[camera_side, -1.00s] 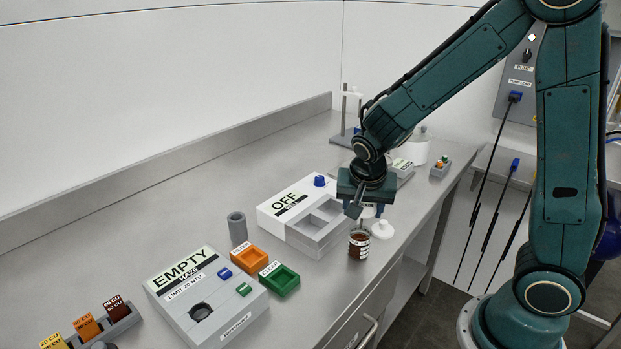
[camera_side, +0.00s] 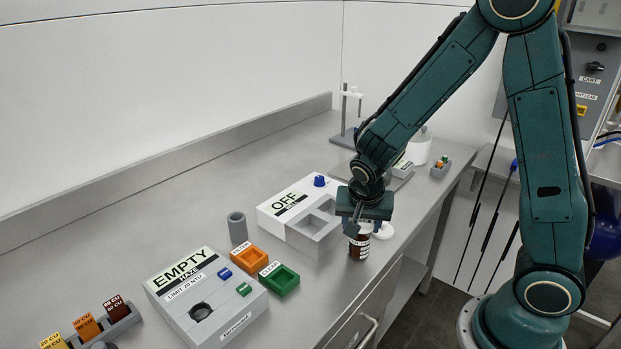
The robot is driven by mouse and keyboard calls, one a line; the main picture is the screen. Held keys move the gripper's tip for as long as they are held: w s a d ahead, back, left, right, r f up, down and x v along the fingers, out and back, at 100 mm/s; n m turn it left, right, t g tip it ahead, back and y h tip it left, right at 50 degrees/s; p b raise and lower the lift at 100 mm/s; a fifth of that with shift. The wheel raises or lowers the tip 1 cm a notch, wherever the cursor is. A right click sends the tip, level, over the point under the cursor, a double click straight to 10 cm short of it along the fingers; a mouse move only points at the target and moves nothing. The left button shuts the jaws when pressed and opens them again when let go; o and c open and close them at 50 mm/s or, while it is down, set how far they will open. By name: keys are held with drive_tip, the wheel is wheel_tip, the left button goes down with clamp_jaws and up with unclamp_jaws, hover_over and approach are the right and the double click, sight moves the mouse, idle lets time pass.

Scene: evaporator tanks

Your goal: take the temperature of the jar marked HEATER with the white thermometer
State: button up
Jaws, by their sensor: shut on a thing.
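A small brown jar (camera_side: 359,246) with a white label stands near the front edge of the bench; its lettering is too small to read. My gripper (camera_side: 365,222) is directly above the jar, pointing down, and is shut on a small white thing, which looks like the white thermometer (camera_side: 366,227). Its lower end is at the jar's mouth. I cannot tell whether it is inside the jar or touching it. The fingers are mostly hidden by the gripper body.
A white round stand (camera_side: 385,231) is just right of the jar. A white box marked OFF (camera_side: 296,208) is to the left. A box marked EMPTY (camera_side: 205,297), orange tray (camera_side: 249,257), green tray (camera_side: 281,279) and grey cylinder (camera_side: 237,227) are further left.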

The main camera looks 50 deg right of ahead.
drive_tip(key=shift+f, duration=0.65)
drive_tip(key=shift+f, duration=0.1)
drive_tip(key=o, duration=1.1)
drive_tip(key=shift+c, duration=0.2)
drive_tip(key=shift+a+r, duration=0.1)
drive_tip(key=shift+r, duration=0.1)
drive_tip(key=v, duration=1.3)
drive_tip(key=shift+r, duration=0.25)
drive_tip(key=shift+s+r, duration=0.1)
drive_tip(key=shift+s, duration=0.05)
